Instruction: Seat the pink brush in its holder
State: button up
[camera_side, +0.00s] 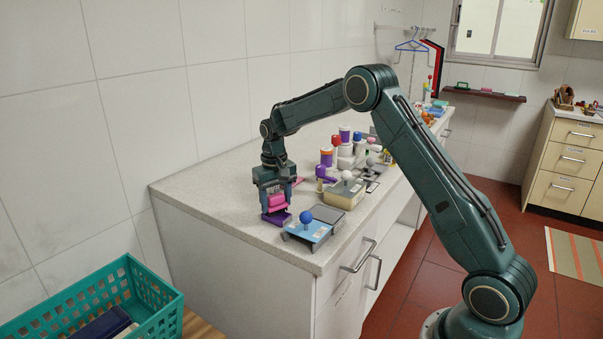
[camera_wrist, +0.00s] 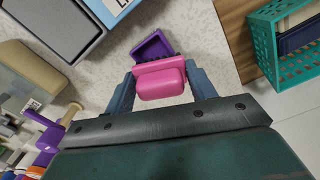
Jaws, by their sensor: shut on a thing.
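The pink brush (camera_wrist: 160,82) is between the two fingers of my gripper (camera_wrist: 163,75), which is shut on it. In the side view the pink brush (camera_side: 277,200) shows at the lower end of my gripper (camera_side: 276,196). The purple holder (camera_wrist: 152,48) is a small open tray on the counter. Its far part shows beyond the brush in the wrist view, and dark bristles show at the brush's edge beside it. In the side view the purple holder (camera_side: 277,216) is directly under the brush. I cannot tell whether the brush touches it; its near part is hidden.
A blue-knobbed board (camera_side: 308,231) stands right of the holder near the counter's front edge. A beige block with a white ball (camera_side: 346,190) and several coloured items stand farther back. A teal basket (camera_side: 95,305) is off the counter's left end. The counter left of the holder is clear.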

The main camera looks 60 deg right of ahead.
aim_at(276, 195)
jog(key=shift+f, duration=0.45)
jog(key=o, duration=1)
notch_tip(276, 195, up, 12)
jog(key=shift+r, duration=0.4)
dwell(0.5)
